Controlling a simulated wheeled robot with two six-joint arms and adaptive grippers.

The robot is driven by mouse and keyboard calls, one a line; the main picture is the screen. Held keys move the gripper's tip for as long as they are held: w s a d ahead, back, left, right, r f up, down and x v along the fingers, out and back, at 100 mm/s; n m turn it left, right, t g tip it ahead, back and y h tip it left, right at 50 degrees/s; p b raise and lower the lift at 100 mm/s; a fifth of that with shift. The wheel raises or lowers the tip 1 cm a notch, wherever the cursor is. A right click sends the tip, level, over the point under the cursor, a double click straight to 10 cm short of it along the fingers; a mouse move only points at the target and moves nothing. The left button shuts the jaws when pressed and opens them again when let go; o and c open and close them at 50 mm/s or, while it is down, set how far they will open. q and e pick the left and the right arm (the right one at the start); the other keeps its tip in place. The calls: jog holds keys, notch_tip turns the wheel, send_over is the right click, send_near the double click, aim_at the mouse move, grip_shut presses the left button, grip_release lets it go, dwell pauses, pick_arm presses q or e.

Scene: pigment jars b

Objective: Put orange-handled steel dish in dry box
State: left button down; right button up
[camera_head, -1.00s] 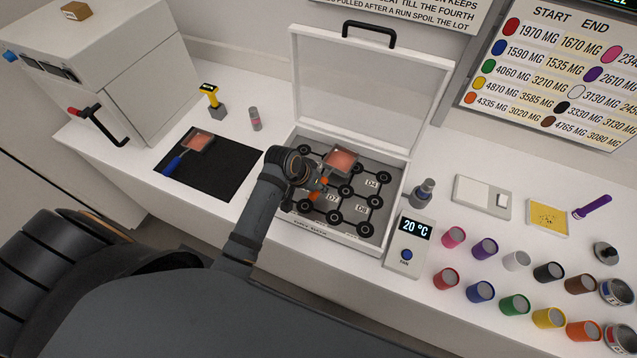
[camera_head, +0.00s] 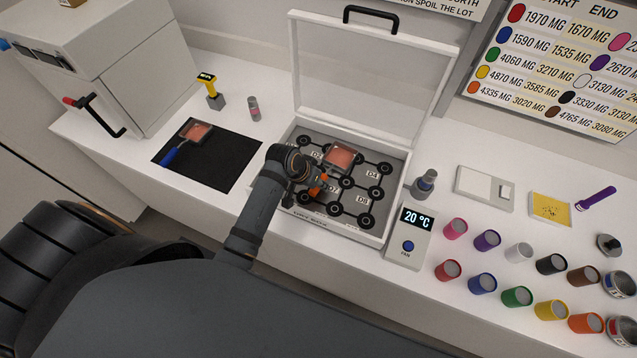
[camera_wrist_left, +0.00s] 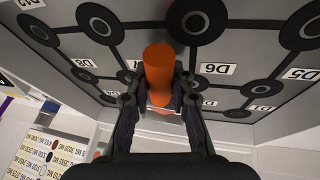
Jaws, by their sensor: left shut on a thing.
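The orange-handled steel dish (camera_head: 342,158) holds a salmon-coloured layer. It is over the open dry box (camera_head: 300,214), near the middle of the box's floor; I cannot tell whether it touches the floor. My left gripper (camera_head: 318,187) is shut on its orange handle, at the near side of the dish. In the left wrist view the left gripper (camera_wrist_left: 160,92) closes around the orange handle (camera_wrist_left: 160,62), with the box's labelled floor behind it. The gripper and arm hide part of the box's left floor. My right gripper is in neither view.
The dry box's clear lid (camera_head: 368,80) stands raised at the back. A blue-handled dish (camera_head: 195,132) lies on a black mat (camera_head: 222,165) to the left. Several paint jars fill the right counter.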

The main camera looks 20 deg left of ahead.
pick_arm(q)
jog(key=shift+f, duration=0.25)
jog(key=c, duration=1.1)
grip_release()
notch_tip(320, 180, up, 3)
jog(key=p, duration=0.3)
jog(key=shift+r+p, duration=0.2)
jog(key=shift+p, duration=0.15)
jog(key=shift+r, duration=1.35)
